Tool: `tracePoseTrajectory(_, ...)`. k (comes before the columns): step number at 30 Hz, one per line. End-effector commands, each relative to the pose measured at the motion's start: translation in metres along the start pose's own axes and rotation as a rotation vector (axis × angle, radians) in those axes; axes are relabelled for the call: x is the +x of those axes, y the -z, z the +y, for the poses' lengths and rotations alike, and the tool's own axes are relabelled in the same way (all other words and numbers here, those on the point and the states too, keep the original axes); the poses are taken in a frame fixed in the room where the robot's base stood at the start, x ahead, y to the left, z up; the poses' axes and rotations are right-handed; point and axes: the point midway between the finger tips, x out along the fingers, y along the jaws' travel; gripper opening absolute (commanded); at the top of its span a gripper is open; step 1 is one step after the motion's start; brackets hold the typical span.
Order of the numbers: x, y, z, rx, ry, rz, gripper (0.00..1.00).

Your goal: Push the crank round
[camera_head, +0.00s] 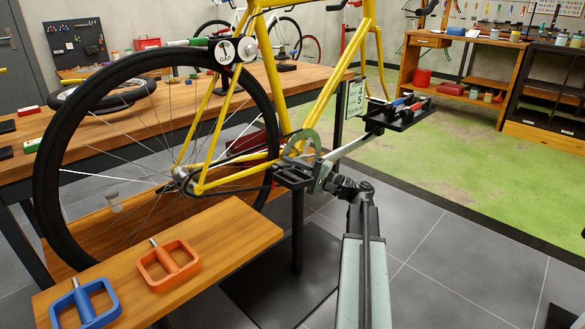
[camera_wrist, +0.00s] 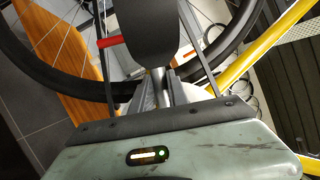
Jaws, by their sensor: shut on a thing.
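The yellow bicycle (camera_head: 328,70) stands on a support over the workbench area. Its grey-green chainring (camera_head: 300,145) is at the lower middle of the head view. A silver bar that looks like a crank arm (camera_head: 352,146) slopes up to the right from beside it. My gripper (camera_head: 323,180) is at the lower right of the chainring. In the wrist view its jaws (camera_wrist: 159,88) are shut on a short grey metal piece, apparently part of the crank. A broad dark shape (camera_wrist: 147,30) hides what is beyond it. The exact grip point is partly hidden in the head view.
An orange pedal (camera_head: 168,265) and a blue pedal (camera_head: 84,303) lie on the front wooden bench (camera_head: 232,232). A dark tray of tools (camera_head: 400,116) is to the right of the chainring. The rear wheel (camera_head: 52,195) is left.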

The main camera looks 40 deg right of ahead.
Motion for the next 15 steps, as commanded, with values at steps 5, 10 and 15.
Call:
tracePoseTrajectory(5,0.0027,-0.0001,-0.0003,0.001,0.003,0.001,0.41)
tracePoseTrajectory(10,0.0061,-0.0028,0.0006,0.002,0.002,-0.006,0.41)
tracePoseTrajectory(15,0.0023,-0.0034,0.0014,0.002,0.002,-0.007,0.41)
